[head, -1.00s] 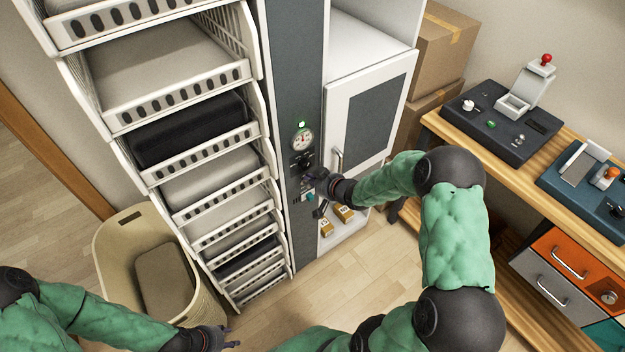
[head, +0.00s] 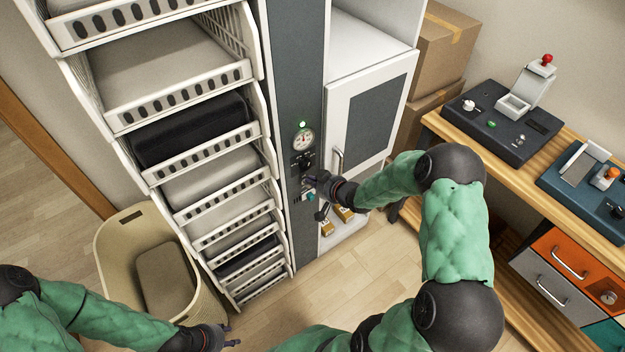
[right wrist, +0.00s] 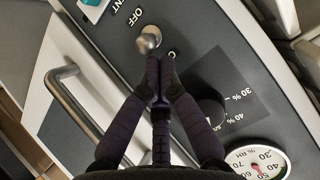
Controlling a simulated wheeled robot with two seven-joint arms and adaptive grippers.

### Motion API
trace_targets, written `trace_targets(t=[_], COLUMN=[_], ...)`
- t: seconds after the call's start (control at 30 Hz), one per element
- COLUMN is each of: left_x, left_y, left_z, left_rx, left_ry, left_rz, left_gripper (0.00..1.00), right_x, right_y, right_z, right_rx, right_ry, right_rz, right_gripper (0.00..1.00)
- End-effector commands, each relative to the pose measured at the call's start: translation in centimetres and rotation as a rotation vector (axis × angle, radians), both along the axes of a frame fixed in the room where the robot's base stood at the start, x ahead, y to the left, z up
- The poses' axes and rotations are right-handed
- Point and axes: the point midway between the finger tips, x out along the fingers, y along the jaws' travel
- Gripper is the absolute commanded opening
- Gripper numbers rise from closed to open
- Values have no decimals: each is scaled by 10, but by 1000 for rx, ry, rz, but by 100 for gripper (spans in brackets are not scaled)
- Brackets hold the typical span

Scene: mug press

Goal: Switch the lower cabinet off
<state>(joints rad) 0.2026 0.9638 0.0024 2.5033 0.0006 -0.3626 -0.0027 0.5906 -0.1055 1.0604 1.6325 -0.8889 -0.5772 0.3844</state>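The grey control panel (head: 297,85) stands between the racks and the white cabinet (head: 341,98). It carries a lit green lamp (head: 302,125), a round gauge (head: 303,139) and a black knob (right wrist: 211,108). In the right wrist view a round-ended metal switch (right wrist: 149,40) sits beside the word OFF; another label is mostly covered by a finger. My right gripper (head: 314,182) is at the lower panel. Its fingertips (right wrist: 158,78) are drawn together, close to the switch; contact is unclear. My left gripper (head: 230,338) is low, away from the panel; its finger opening is unclear.
A cabinet handle (right wrist: 75,105) is near my right gripper. Small boxes (head: 343,214) lie below it. A wooden bench (head: 470,150) with devices stands right.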

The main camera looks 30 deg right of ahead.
Motion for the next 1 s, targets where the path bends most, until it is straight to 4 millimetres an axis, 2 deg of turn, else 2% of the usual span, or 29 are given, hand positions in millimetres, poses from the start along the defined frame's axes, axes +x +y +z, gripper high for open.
trace_targets(t=[0.5,1.0], left_x=[0,0], left_y=[0,0], left_z=[3,11], left_rx=[0,0], left_ry=[0,0], left_rz=[0,0], left_gripper=[40,40], right_x=[-10,-9], right_y=[-1,-1], right_z=[-12,-2], right_rx=[2,0], right_ry=[2,0], right_rz=[-1,0], right_gripper=[0,0])
